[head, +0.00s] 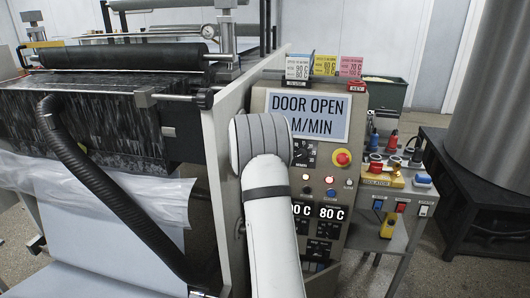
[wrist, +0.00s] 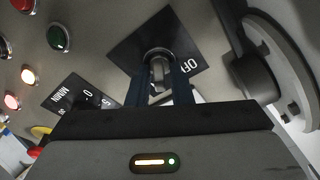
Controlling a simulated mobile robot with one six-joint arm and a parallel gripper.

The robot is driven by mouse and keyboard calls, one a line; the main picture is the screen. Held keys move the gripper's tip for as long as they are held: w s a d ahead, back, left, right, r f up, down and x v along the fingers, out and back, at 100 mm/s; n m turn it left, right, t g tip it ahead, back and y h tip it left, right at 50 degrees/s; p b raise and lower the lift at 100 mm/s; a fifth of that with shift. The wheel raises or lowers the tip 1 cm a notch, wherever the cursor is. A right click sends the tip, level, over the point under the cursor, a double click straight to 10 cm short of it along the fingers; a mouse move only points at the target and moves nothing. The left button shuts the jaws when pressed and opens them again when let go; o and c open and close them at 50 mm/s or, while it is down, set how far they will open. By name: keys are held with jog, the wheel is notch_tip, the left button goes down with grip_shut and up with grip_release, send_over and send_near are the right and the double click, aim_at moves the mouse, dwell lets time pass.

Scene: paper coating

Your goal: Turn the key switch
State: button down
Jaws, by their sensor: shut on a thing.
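In the wrist view the key switch (wrist: 158,55) sits in the middle of a dark diamond-shaped plate. The plate (wrist: 134,47) carries the word OFF, seen upside down, on its right side. My gripper (wrist: 161,80) reaches in from below, one finger on each side of the key, and is shut on it. The key's lower part is partly hidden between the fingers. In the head view my arm covers the gripper and the key switch. The panel's display (head: 308,115) reads DOOR OPEN and M/MIN.
A red emergency button (head: 342,158), a dial (head: 303,153) and lit lamps are on the panel. In the wrist view coloured buttons (wrist: 60,38) lie to the left and a grey wheel-like part (wrist: 280,65) to the right. A black hose (head: 105,190) hangs left of my arm.

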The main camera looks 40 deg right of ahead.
jog(key=shift+a+f+m, duration=0.15)
jog(key=shift+f+m, duration=0.1)
jog(key=shift+m, duration=0.75)
jog(key=c, duration=1.5)
grip_release()
jog(key=shift+r, duration=0.1)
jog(key=shift+c, duration=0.2)
jog(key=shift+r, duration=0.1)
jog(key=b+v, duration=0.1)
jog(key=v, duration=0.6)
jog(key=shift+s+a, duration=0.2)
jog(key=shift+a, duration=0.05)
